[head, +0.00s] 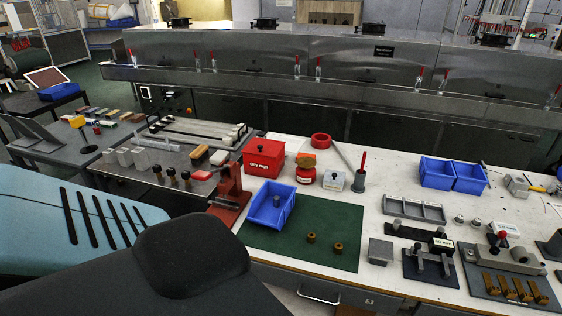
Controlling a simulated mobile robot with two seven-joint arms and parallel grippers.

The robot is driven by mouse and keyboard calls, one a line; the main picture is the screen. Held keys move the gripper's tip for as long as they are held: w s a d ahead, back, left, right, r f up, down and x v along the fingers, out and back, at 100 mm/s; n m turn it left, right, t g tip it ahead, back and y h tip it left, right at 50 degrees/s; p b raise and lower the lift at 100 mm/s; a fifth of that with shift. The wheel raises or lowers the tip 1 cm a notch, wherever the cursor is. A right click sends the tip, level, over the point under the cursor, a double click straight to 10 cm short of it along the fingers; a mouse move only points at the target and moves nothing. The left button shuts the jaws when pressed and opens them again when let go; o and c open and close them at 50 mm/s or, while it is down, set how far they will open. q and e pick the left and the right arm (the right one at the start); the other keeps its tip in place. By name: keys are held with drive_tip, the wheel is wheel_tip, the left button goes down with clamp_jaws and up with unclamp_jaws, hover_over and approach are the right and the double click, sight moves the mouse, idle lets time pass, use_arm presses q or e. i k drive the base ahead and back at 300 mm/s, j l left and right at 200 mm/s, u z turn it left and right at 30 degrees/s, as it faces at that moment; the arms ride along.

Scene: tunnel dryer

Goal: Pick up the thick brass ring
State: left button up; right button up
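Two small brass-coloured round pieces stand on the green mat (290,258) on the white bench. One brass piece (311,237) is on the left and a little farther back. The other brass piece (338,247) is to its right and nearer the front. Both are too small to tell which is the thicker ring, or to see their holes. They stand apart from each other, with clear mat around them. Neither of my grippers is in the head view.
A blue bin (269,207) with a grey piece inside stands on the mat's left side, beside a red press (231,190). A grey block (380,252) sits right of the mat. A red box (264,157) and a red jar (306,174) stand behind. The mat's front is clear.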

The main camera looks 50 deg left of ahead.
sight(311, 237)
drive_tip(key=u, duration=1.3)
drive_tip(key=j+z, duration=0.1)
drive_tip(key=z, duration=0.4)
drive_tip(key=j+z, duration=0.1)
drive_tip(key=z, duration=0.4)
drive_tip(key=j+z, duration=0.15)
drive_tip(key=z, duration=0.35)
drive_tip(key=k+j+z, duration=0.2)
drive_tip(key=j+z, duration=0.2)
drive_tip(key=k+j+z, duration=0.2)
drive_tip(key=z, duration=0.2)
drive_tip(key=k+j+z, duration=0.3)
drive_tip(key=k+j, duration=0.8)
drive_tip(key=k, duration=0.2)
